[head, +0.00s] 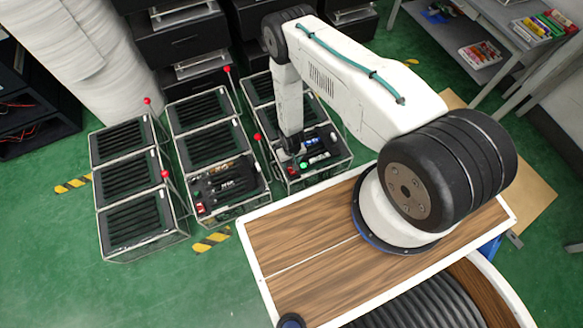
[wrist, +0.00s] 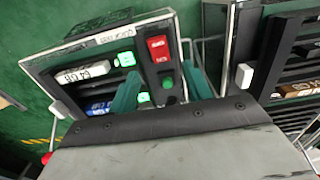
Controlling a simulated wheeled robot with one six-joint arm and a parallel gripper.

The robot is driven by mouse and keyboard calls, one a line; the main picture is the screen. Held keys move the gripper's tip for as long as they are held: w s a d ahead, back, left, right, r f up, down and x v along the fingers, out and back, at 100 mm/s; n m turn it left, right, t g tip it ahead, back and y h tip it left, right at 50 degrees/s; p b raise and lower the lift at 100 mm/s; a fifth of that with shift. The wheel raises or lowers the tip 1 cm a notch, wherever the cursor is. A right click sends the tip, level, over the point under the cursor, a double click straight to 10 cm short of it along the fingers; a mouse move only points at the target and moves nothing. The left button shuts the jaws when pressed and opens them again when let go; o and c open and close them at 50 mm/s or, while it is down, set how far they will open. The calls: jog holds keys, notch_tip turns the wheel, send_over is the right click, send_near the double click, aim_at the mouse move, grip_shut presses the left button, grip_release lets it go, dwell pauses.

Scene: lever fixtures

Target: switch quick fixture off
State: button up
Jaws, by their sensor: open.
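The right-hand fixture (head: 340,158) has a front panel with a red switch (head: 292,170), a green round button (head: 303,165) and a blue module. My gripper (head: 291,155) points down over this panel, close to the red switch. In the wrist view, the red rocker switch (wrist: 158,48) and the green button (wrist: 167,82) lie between my two teal fingers (wrist: 160,70), which are apart with nothing held. Green lit indicators (wrist: 126,59) show beside the left finger. The panel's label is too small to read for sure. I cannot tell whether the fingers touch the panel.
A middle fixture (head: 228,189) with its own red switch stands close on the left, and another fixture (head: 135,190) beyond it. Thin levers with red balls (head: 257,137) rise beside the fixtures. A wood-topped surface (head: 300,235) lies in front. Green floor is free at left.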

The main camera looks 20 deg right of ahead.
notch_tip(320, 180, down, 7)
jog(key=shift+r, duration=0.15)
